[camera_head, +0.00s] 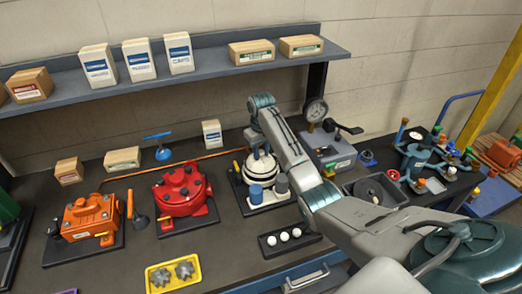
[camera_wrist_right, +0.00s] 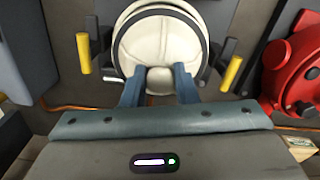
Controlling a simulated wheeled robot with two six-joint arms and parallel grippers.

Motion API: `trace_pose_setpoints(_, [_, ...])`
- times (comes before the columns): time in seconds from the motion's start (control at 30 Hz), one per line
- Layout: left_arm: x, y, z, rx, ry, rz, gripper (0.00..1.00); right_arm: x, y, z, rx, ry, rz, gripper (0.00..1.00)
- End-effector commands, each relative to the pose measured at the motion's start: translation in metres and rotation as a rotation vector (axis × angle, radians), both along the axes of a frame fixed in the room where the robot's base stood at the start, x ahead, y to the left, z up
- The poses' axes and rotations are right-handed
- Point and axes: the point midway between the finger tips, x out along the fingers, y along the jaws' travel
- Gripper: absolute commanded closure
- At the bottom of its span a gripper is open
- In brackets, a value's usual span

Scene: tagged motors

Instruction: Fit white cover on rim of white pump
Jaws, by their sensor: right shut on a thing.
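My right gripper (camera_head: 259,146) reaches in from the right, pointing down over the white pump (camera_head: 262,169). In the right wrist view its two blue fingers (camera_wrist_right: 160,86) are shut on the knob of the round white cover (camera_wrist_right: 160,42). A dark ring borders the cover there. In the head view, white rounded parts with a dark band show under the gripper. I cannot tell cover from pump cleanly there, nor whether the cover sits fully on the rim. My left gripper is not in view.
The red pump (camera_head: 181,191) and orange pump (camera_head: 92,215) stand to the left. A black strip with white balls (camera_head: 269,248) lies in front. A shelf (camera_head: 215,62) runs behind.

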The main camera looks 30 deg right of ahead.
Motion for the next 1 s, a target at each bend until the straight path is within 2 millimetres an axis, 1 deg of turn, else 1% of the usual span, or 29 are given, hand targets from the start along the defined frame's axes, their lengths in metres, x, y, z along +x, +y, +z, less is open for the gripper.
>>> trace_pose_setpoints(0.93, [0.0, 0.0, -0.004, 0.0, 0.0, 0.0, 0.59, 0.0, 0.0, -0.023, 0.0, -0.001, 0.0, 1.0])
trace_pose_setpoints(0.97, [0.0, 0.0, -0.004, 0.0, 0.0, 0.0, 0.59, 0.0, 0.0, -0.023, 0.0, -0.002, 0.0, 0.7])
trace_pose_setpoints(1.0, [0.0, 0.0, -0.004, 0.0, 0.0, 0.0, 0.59, 0.0, 0.0, -0.023, 0.0, -0.002, 0.0, 0.62])
